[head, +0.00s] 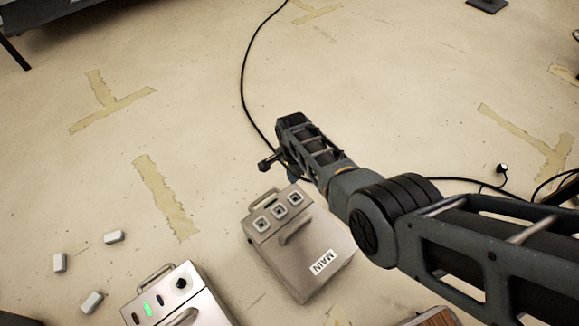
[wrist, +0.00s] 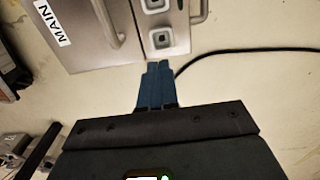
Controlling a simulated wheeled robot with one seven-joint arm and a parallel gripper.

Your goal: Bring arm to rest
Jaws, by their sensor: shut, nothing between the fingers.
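My arm reaches from the lower right of the head view toward the middle. My gripper (head: 292,176) hangs at its far end, beside the upper edge of the metal box labelled MAIN (head: 302,262), partly hidden by the wrist. In the wrist view my gripper (wrist: 158,68) has its blue fingers together, with nothing between them. The fingertips show close to the edge of the MAIN box (wrist: 95,45); I cannot tell whether they touch it. The box has a handle and several square sockets.
A second metal box (head: 178,298) with a green light stands at the lower left. Several small white blocks (head: 114,237) lie on the floor left of it. A black cable (head: 243,85) runs across the floor behind my arm. The taped floor at the upper left is clear.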

